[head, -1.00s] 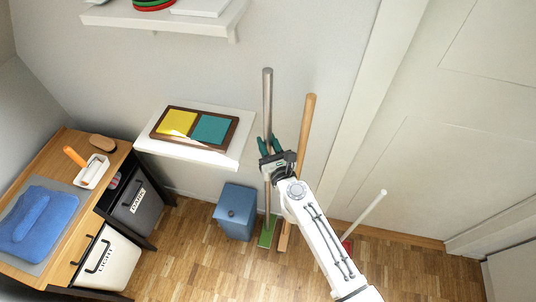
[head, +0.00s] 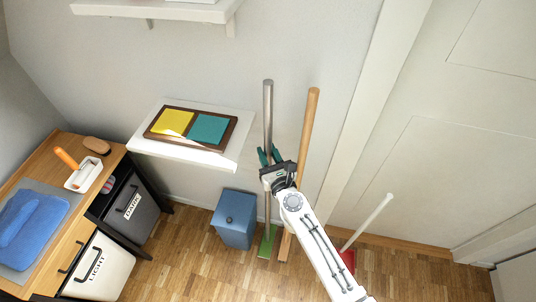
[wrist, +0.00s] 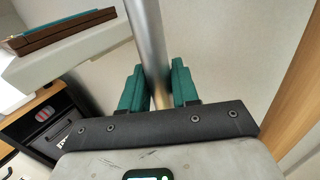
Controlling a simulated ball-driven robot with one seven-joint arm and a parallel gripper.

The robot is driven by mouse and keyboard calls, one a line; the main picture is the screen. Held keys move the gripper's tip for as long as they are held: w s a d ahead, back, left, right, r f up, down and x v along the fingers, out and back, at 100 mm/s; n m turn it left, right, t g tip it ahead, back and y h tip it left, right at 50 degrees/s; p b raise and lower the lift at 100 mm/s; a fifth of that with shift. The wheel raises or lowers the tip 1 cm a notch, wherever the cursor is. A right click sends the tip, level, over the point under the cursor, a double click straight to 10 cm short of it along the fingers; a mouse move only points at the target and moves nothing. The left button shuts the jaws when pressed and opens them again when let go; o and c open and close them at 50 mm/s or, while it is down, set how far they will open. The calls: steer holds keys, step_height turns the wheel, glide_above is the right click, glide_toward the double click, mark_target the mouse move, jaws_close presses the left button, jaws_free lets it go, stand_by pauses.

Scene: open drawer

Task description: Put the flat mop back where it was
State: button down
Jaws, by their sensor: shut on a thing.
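The flat mop has a grey metal handle (head: 268,115) and a green head (head: 267,241). It stands nearly upright near the wall, between the blue bin and a wooden-handled broom. My gripper (head: 270,157) is shut on the mop's handle at about mid-height. In the wrist view, the green fingers of my gripper (wrist: 160,88) press on both sides of the handle (wrist: 147,45). I cannot tell whether the mop's head rests on the floor or hangs just above it.
The wooden broom handle (head: 308,125) is close on the right, partly behind my arm. The blue bin (head: 235,218) stands on the left. A white wall shelf (head: 185,153) holds a framed yellow-and-teal board (head: 190,126). A red dustpan (head: 348,260) with a white handle is further right.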

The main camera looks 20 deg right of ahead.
steer(key=c, duration=0.8)
jaws_free()
steer(key=shift+f, duration=0.1)
steer(key=shift+c, duration=0.2)
steer(key=shift+s, duration=0.15)
steer(key=s, duration=1.1)
steer(key=shift+s+a, duration=0.25)
steer(key=shift+s, duration=0.1)
